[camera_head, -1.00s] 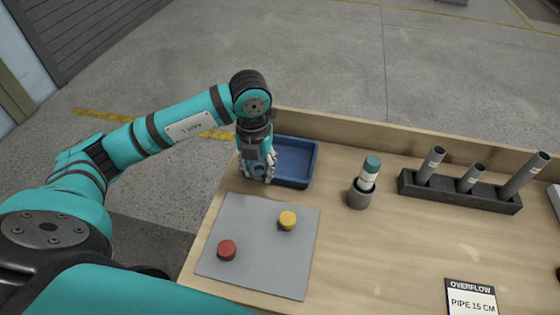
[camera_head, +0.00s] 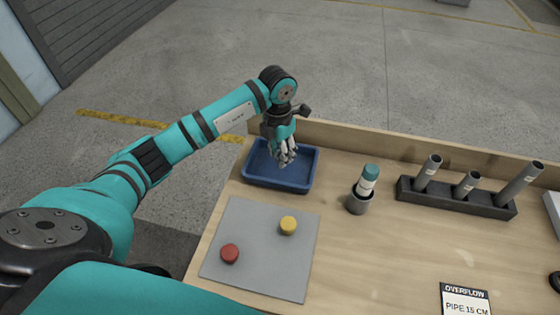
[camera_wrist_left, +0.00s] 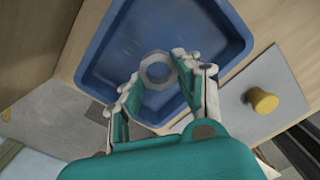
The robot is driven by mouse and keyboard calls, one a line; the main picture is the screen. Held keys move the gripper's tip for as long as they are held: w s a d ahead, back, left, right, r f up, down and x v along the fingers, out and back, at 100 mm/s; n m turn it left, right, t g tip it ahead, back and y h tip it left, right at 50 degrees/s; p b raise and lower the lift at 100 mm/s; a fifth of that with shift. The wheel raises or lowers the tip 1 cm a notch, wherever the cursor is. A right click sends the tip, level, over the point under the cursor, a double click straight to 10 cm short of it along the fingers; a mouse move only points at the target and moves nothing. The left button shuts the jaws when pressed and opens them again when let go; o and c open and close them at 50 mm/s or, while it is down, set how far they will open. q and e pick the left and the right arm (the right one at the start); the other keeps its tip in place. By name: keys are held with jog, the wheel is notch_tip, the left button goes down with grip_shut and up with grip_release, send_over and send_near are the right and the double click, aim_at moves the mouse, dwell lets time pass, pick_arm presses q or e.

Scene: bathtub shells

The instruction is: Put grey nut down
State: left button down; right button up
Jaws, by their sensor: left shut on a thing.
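My right gripper is not in view.
A grey mat (camera_head: 262,262) in front of the tray bears a yellow knob (camera_head: 288,225) and a red knob (camera_head: 229,253). A low wooden ledge (camera_head: 400,145) runs behind.

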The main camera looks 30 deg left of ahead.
aim_at(280, 170)
pick_arm(q)
notch_tip(280, 170, down, 4)
jog(key=shift+r+p, duration=0.15)
jog(key=shift+p, duration=0.2)
jog(key=shift+f, duration=0.25)
jog(key=shift+f, duration=0.1)
jog(key=shift+f, duration=0.15)
jog(key=c, duration=0.9)
grip_release()
